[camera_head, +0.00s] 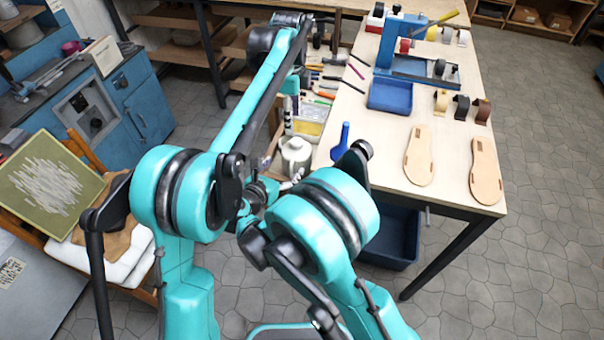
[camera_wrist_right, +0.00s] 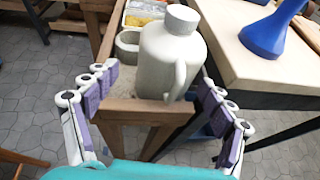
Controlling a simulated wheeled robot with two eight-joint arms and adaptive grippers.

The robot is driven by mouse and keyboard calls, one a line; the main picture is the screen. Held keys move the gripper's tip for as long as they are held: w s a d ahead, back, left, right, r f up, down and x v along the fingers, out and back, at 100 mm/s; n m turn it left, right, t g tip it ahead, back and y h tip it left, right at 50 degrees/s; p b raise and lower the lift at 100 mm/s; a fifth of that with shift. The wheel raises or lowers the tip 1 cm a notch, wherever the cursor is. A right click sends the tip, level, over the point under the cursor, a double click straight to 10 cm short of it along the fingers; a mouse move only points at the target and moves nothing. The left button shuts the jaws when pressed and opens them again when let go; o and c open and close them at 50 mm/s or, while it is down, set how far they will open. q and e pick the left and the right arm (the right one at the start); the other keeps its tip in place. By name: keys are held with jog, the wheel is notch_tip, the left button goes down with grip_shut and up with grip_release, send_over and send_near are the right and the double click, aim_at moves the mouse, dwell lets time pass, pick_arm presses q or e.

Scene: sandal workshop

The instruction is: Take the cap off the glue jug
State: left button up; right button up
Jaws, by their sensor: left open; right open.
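The off-white glue jug (camera_wrist_right: 172,60) stands upright on a wooden shelf in the right wrist view. Its round grey cap (camera_wrist_right: 183,18) sits on the neck and its handle faces the lower right. The jug (camera_head: 296,157) also shows in the head view beside the table, partly hidden by my arms. My right gripper (camera_wrist_right: 157,80) is open, with purple-padded fingers spread left and right of the jug's lower body; contact is not clear. My left gripper (camera_head: 290,108) is open above and behind the jug in the head view, its fingers small and partly hidden.
The wooden worktable (camera_head: 400,205) is right of the jug. A blue bottle-shaped object (camera_head: 341,143) stands near its edge. Two sandal soles (camera_head: 419,155) and a blue tray (camera_head: 389,94) lie on the table.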

pick_arm(q)
jog(key=shift+s+d+m, duration=0.25)
jog(key=shift+d+m, duration=0.05)
jog(key=shift+d, duration=0.15)
jog(key=shift+s+d+r, duration=0.1)
jog(key=shift+s+d, duration=0.05)
pick_arm(e)
jog(key=shift+s+d+f+m+g, duration=0.3)
jog(key=shift+d+f, duration=0.2)
jog(key=shift+f, duration=0.2)
jog(key=x, duration=0.7)
jog(key=shift+w+d+r, duration=0.1)
jog(key=shift+w, duration=0.1)
